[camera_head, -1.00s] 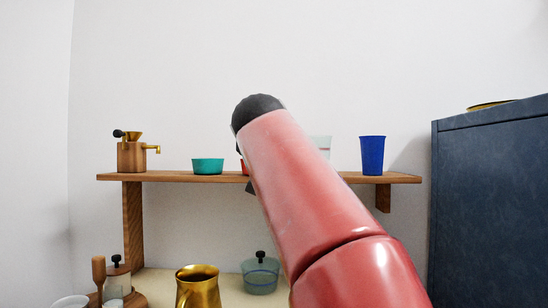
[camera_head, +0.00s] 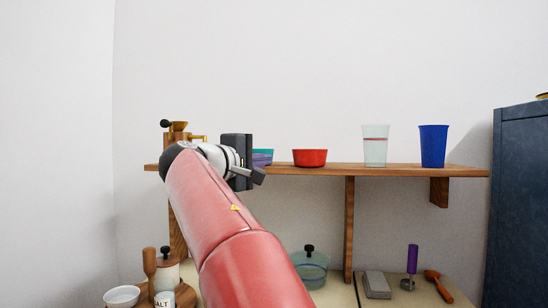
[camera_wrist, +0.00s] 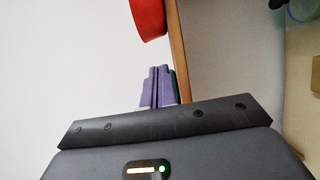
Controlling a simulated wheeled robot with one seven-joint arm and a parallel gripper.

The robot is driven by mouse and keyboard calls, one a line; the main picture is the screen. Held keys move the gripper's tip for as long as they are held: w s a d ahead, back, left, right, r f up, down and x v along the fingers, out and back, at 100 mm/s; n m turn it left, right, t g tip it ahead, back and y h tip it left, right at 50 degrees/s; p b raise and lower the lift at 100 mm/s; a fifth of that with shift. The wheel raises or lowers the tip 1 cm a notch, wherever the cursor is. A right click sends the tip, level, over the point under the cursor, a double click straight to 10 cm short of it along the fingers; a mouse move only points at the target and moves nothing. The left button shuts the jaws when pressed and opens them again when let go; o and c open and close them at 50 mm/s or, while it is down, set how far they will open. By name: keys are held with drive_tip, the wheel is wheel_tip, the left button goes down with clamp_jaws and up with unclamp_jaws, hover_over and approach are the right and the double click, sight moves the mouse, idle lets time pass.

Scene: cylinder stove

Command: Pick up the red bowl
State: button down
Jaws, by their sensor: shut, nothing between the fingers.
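The red bowl (camera_head: 310,158) stands upright on the wooden shelf, right of my gripper in the head view. In the wrist view the red bowl (camera_wrist: 150,17) shows at the top, partly cut off by the frame edge. My gripper (camera_head: 262,159) is in front of the left part of the shelf, apart from the bowl. Its purple fingers (camera_wrist: 158,86) are together and empty in the wrist view. The teal bowl (camera_head: 265,151) is mostly hidden behind the gripper.
On the shelf (camera_head: 400,170) stand a clear cup (camera_head: 375,147), a blue cup (camera_head: 433,146) and a brass-topped grinder (camera_head: 178,128). A dark cabinet (camera_head: 522,200) is at right. Below are a lidded glass pot (camera_head: 311,268), a white bowl (camera_head: 122,297) and utensils.

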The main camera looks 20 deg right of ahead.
sight(310, 158)
drive_tip(key=p+x, duration=0.2)
drive_tip(key=x, duration=0.7)
drive_tip(key=shift+w+d, duration=0.1)
drive_tip(key=shift+d, duration=0.25)
drive_tip(key=shift+s+d+f+b, duration=0.15)
drive_tip(key=shift+s+b, duration=0.45)
drive_tip(key=shift+s, duration=0.3)
